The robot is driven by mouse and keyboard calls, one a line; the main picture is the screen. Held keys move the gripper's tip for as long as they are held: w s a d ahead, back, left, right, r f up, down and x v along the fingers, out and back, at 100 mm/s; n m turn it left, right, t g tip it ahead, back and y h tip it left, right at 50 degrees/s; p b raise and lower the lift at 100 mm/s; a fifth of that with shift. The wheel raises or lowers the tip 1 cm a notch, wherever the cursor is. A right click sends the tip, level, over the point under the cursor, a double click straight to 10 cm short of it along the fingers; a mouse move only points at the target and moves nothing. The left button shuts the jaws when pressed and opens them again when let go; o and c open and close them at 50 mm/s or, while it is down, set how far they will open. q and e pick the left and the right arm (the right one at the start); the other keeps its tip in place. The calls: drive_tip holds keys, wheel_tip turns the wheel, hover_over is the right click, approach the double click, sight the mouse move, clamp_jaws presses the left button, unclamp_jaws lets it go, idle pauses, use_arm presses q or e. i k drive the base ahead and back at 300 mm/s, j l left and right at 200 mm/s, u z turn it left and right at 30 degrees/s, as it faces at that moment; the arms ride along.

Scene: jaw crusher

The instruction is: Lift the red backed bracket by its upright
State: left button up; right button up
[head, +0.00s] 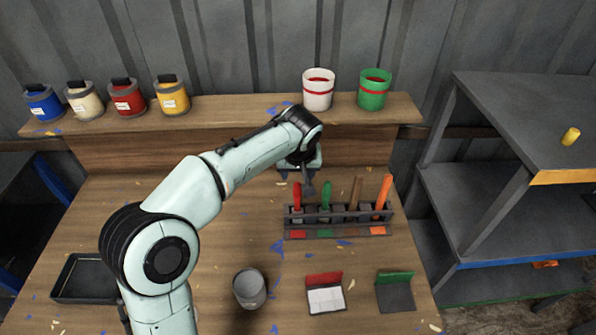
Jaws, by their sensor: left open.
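The red backed bracket (326,300) lies on the front part of the workbench. It has a pale, grid-marked base plate and a red upright along its far edge. A second bracket (395,293) with a green upright and a dark base stands to its right. My left gripper (303,185) is open and points down near the red handle of the tool rack, well behind the red backed bracket and apart from it. Whether its fingers touch the rack's tools cannot be told. My right gripper is not in view.
A tool rack (338,232) with red, green, brown and orange handles stands between my left gripper and the bracket. A grey cup (249,288) stands left of the bracket. A dark tray (84,279) is at the left. Paint pots line the back shelf (230,108).

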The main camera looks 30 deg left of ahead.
sight(325, 293)
drive_tip(key=k, duration=1.5)
